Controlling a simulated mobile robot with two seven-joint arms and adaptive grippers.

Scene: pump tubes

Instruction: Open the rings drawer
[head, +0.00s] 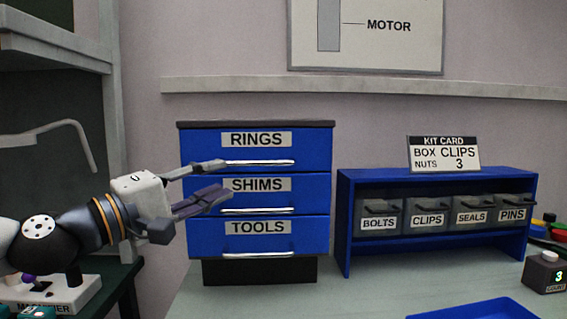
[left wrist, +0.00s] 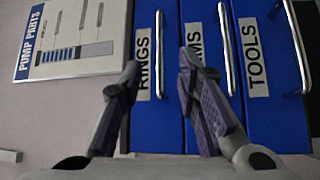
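The rings drawer (head: 308,150) is the top one of a blue three-drawer cabinet, and it looks shut. Its silver bar handle (head: 260,163) runs along the lower front. My left gripper (head: 226,177) is open in front of the cabinet's left part, its upper fingertip by the handle's left end. In the left wrist view, turned sideways, the open fingers (left wrist: 159,63) lie on either side of the rings handle (left wrist: 159,45). Nothing is held. Whether a finger touches the drawer I cannot tell. My right gripper is not in view.
Below are the shims drawer (head: 310,185) and tools drawer (head: 310,228), both shut with similar handles. A blue rack (head: 342,225) with labelled bins stands to the right, a kit card (head: 444,153) on top. A dark shelf unit (head: 60,90) is at left.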

